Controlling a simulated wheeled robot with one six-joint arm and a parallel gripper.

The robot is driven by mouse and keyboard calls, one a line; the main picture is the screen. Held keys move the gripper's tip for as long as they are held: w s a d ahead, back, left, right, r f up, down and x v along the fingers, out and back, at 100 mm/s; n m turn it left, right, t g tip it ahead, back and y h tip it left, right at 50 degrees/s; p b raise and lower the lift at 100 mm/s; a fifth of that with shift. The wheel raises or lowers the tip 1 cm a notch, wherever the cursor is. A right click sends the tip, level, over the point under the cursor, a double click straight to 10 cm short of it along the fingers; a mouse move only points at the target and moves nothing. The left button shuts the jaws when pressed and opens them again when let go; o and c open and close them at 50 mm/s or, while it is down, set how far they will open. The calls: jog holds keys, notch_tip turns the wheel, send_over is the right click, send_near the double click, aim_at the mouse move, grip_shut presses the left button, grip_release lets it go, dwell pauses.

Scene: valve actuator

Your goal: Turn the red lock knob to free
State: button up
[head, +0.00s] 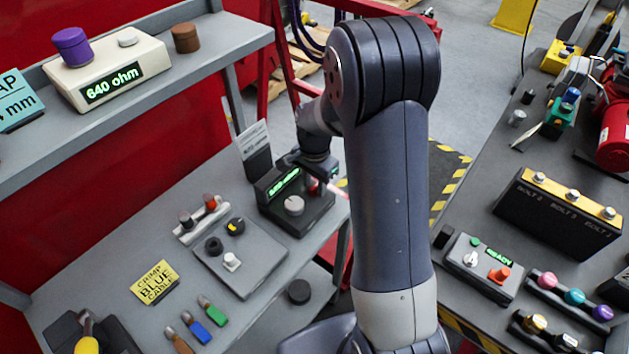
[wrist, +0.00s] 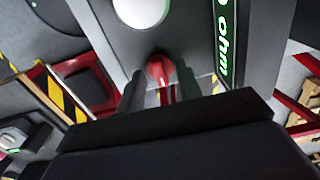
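The red lock knob (wrist: 160,70) shows in the wrist view, between the two fingertips of my gripper (wrist: 160,88). It sits at the edge of a black device beside a large pale knob (wrist: 140,11) and a green "ohm" display (wrist: 224,45). The fingers lie close along both sides of the red knob; whether they press on it is not clear. In the head view my gripper (head: 322,176) is over the black device (head: 292,222), at its far right side. A small reddish patch (head: 312,185) shows beneath it there. The knob's pointing direction is unclear.
The device stands near the right edge of the grey bench. A grey panel (head: 262,260) with several knobs and a strip with a red-topped knob (head: 209,199) are to its left. A sign (head: 254,140) stands behind. A second bench (head: 500,150) is on the right.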

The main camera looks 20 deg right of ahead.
jog(key=shift+c, duration=0.4)
grip_shut()
jog(key=shift+n, duration=0.3)
jog(key=n+b, duration=0.1)
jog(key=n, duration=0.2)
jog(key=shift+f+n+b, duration=0.1)
jog(key=shift+n+b, duration=0.2)
jog(key=shift+b, duration=0.1)
jog(key=n+b, duration=0.1)
jog(key=n, duration=0.3)
jog(key=shift+n, duration=0.3)
jog(key=n+b, duration=0.1)
jog(key=n, duration=0.3)
jog(key=shift+n, duration=0.3)
jog(key=shift+n+b, duration=0.35)
jog(key=shift+n, duration=1.75)
